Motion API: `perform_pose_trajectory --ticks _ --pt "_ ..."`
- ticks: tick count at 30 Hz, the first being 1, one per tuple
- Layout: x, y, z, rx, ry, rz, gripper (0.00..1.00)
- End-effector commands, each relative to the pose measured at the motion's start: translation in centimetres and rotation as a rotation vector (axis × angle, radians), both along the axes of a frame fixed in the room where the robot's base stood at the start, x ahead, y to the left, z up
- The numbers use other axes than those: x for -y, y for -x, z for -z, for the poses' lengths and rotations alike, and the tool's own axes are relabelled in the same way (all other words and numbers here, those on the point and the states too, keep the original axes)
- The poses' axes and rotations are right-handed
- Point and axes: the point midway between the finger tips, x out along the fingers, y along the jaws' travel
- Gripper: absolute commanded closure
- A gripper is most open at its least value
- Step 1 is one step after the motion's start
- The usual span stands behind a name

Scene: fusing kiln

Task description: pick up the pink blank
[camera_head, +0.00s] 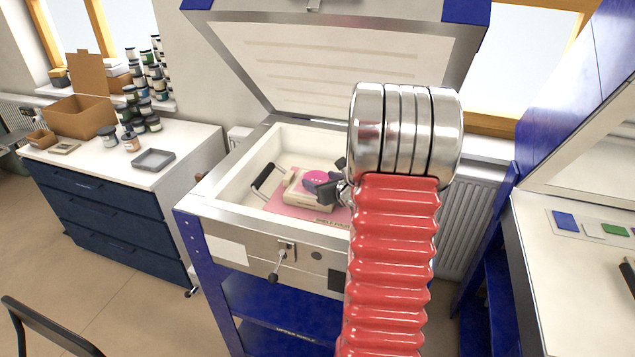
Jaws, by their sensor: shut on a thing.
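The pink blank (315,178) is a small magenta round piece inside the open kiln (232,188). It shows just above a cream block (298,192); I cannot tell whether it touches the block. My gripper (331,184) has dark fingers and reaches into the kiln from the right. It is shut on the pink blank at its right side. My arm hides the right part of the kiln chamber, and the fingers cover the blank's right edge.
A pale pink sheet (285,207) lies on the kiln floor, and a black handle (264,180) stands at the left. The raised lid (310,60) is behind. A white-topped drawer cabinet (110,160) stands left. A worktop with coloured tiles (565,221) is at the right.

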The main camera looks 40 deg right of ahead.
Motion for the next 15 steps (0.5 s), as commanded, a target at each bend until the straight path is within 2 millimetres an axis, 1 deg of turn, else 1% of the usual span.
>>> perform_pose_trajectory --ticks 1,8,11,14,15 --pt "-0.5 0.2 1.1 -0.017 -0.016 -0.001 0.67" --pt "-0.5 0.2 0.9 -0.016 -0.015 -0.002 0.67" --pt "-0.5 0.2 0.5 -0.016 -0.015 -0.002 0.67" --pt "-0.4 0.2 -0.5 -0.015 -0.013 -0.002 0.67" --pt "-0.4 0.2 -1.0 -0.012 -0.011 -0.001 0.67"
